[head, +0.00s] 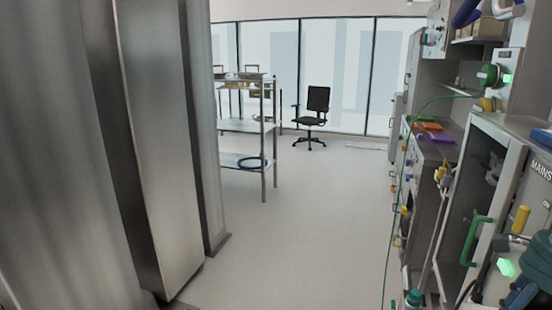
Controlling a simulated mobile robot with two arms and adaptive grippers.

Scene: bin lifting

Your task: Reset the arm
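Neither of my grippers can be made out in the head view. No bin can be made out either. A teal and dark object (538,248) sits at the lower right edge, cut off by the frame, and I cannot tell what it is.
Tall metal columns (165,150) fill the left. Equipment cabinets, one marked MAINS (510,160), line the right. A green cable (397,200) hangs there. The middle floor (300,230) is clear.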

